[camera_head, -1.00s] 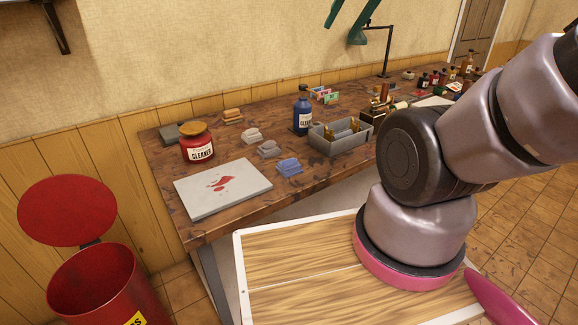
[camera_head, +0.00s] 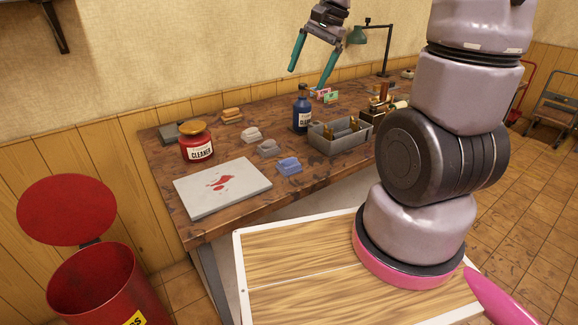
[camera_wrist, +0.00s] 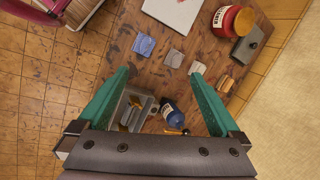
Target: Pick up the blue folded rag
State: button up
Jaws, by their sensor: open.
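The blue folded rag (camera_head: 289,166) lies on the wooden workbench, right of the stained grey slab. It also shows in the wrist view (camera_wrist: 144,45), beyond the left finger's tip. My gripper (camera_head: 310,72) is open and empty, high above the back of the bench, with its green fingers pointing down. In the wrist view my gripper's fingertips (camera_wrist: 161,72) are spread wide, with the rags beyond them. Nothing is between the fingers at their height.
Two grey folded rags (camera_head: 268,148) (camera_head: 252,134) lie beside the blue one. A stained slab (camera_head: 222,188), a red cleaner jar (camera_head: 197,150), a blue bottle (camera_head: 302,115) and a grey bin (camera_head: 341,136) stand around. A green lamp (camera_head: 372,36) rises at the back. A red trash can (camera_head: 95,285) is front left.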

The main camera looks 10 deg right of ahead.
jog(key=w+f+m+g, duration=0.2)
jog(key=w+f, duration=0.1)
jog(key=f, duration=0.5)
jog(key=w+f+m+g, duration=0.1)
jog(key=w+f+m, duration=0.1)
jog(key=f, duration=0.6)
send_over(289, 158)
jog(key=d, duration=0.2)
jog(key=shift+y, duration=0.3)
jog(key=f, duration=0.6)
jog(key=shift+w+f, duration=0.25)
jog(key=shift+w, duration=0.15)
jog(key=shift+x, duration=3.05)
jog(key=shift+s, duration=0.15)
jog(key=c, duration=1.3)
notch_tip(289, 158, up, 10)
jog(key=shift+r, duration=0.1)
